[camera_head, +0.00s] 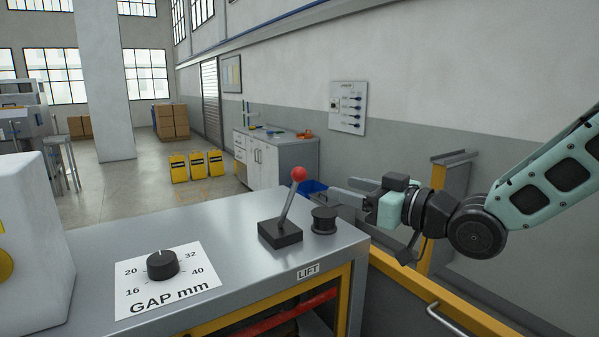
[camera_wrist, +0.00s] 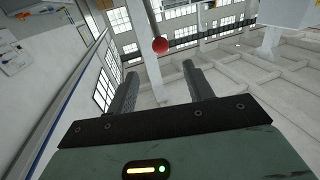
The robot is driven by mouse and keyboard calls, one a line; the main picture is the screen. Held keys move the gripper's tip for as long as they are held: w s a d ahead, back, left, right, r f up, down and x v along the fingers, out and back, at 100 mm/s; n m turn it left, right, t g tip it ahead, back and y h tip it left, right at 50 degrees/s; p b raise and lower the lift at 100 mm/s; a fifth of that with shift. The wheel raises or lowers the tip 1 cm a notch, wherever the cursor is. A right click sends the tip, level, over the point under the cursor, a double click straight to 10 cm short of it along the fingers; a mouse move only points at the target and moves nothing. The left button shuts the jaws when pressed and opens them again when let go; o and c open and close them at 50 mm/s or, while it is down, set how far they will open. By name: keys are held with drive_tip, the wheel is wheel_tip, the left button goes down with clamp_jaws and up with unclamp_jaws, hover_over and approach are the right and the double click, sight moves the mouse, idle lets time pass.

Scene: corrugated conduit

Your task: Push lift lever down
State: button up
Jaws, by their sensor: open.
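The lift lever (camera_head: 287,208) is a grey metal rod with a red ball knob (camera_head: 299,174) on a black base (camera_head: 280,233). It stands on the metal bench top above a "LIFT" label (camera_head: 308,272), tilted up and slightly to the right. My gripper (camera_head: 345,191) is to the right of the lever, apart from it, with its fingers pointing left. In the wrist view the two fingers (camera_wrist: 159,84) are spread with nothing between them. The red knob also shows in the wrist view (camera_wrist: 160,46), beyond the fingertips.
A black round button-like piece (camera_head: 324,219) stands right of the lever base, below my gripper. A gap dial (camera_head: 162,265) sits at the front left of the bench (camera_head: 225,225). A white machine housing (camera_head: 30,240) is at far left. A yellow frame (camera_head: 437,215) stands at right.

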sight(305, 176)
drive_tip(key=p+x, duration=0.3)
drive_tip(key=x, duration=0.8)
drive_tip(key=shift+w+a+r, duration=0.1)
drive_tip(key=shift+w+a, duration=0.05)
drive_tip(key=shift+a, duration=0.1)
drive_tip(key=shift+x, duration=0.8)
